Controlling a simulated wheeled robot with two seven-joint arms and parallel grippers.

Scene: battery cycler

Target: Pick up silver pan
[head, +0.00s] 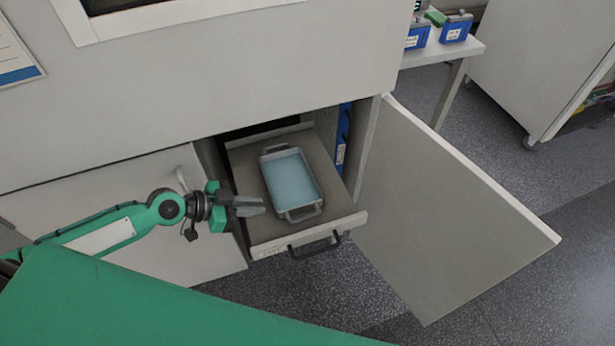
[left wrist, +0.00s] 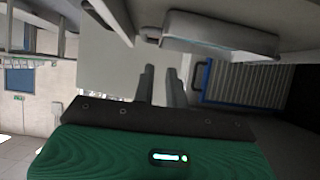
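The silver pan (head: 317,190) is a rectangular metal tray with a handle at each short end and a light blue inside. It sits on a pulled-out drawer shelf (head: 262,229) in the open cabinet. My left gripper (head: 264,206) points right, just left of the pan's near half and apart from it. Its two fingers are a small gap apart with nothing between them. In the left wrist view the fingers (left wrist: 162,85) show in the middle, and what looks like the pan (left wrist: 220,33) shows at upper right. My right gripper is not in view.
The cabinet door (head: 440,215) stands open at right. A black drawer handle (head: 314,245) sticks out in front. A closed door with a grey handle (head: 181,180) is behind my left arm. A blue item (head: 342,138) stands beside the drawer. A table (head: 440,53) holds blue devices.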

